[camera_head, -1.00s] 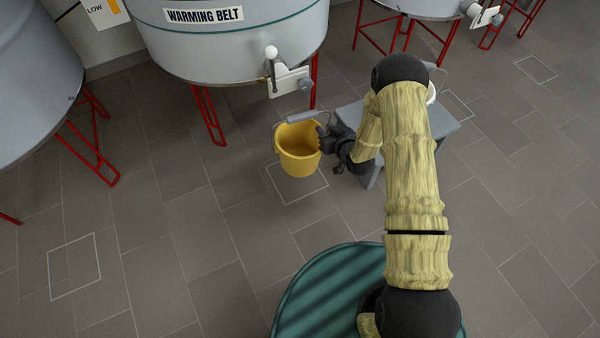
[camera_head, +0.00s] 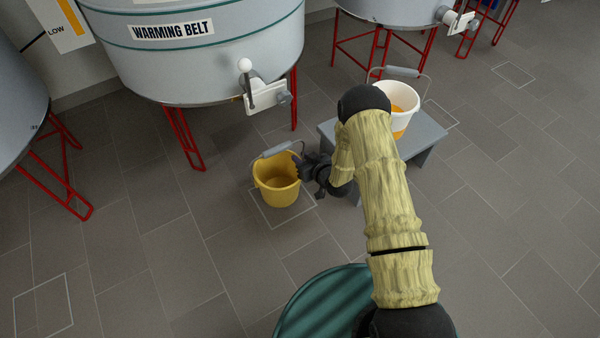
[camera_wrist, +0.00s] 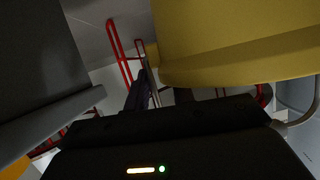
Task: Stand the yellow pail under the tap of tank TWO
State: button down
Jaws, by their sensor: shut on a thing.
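The yellow pail (camera_head: 276,188) is upright over a pale outlined square (camera_head: 263,220) on the floor; I cannot tell whether it touches the floor. Its grey-gripped handle stands up at its back. My gripper (camera_head: 301,171) is shut on the pail's right side. In the wrist view, the pail's yellow wall (camera_wrist: 235,45) fills the upper right. A tap (camera_head: 249,85) with a white ball-topped lever is on the grey tank (camera_head: 205,65) labelled WARMING BELT, behind the pail. The pail stands out in front of this tap. No tank number is readable.
A grey stool (camera_head: 428,135) right of my gripper bears a white pail (camera_head: 393,113) with orange on it. Red tank legs (camera_head: 184,138) stand behind the yellow pail. Another tank (camera_head: 15,110) is at left, and one with a tap (camera_head: 458,18) is at upper right. Open floor lies left and in front.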

jog(key=shift+w+f, duration=0.1)
jog(key=shift+f, duration=0.05)
notch_tip(320, 180, down, 4)
jog(key=shift+w+r+b, duration=0.1)
jog(key=shift+b, duration=1.1)
jog(key=shift+d, duration=0.15)
jog(key=c, duration=1.2)
grip_release()
jog(key=shift+o, duration=0.2)
jog(key=shift+s+a, duration=0.2)
jog(key=shift+a, duration=0.05)
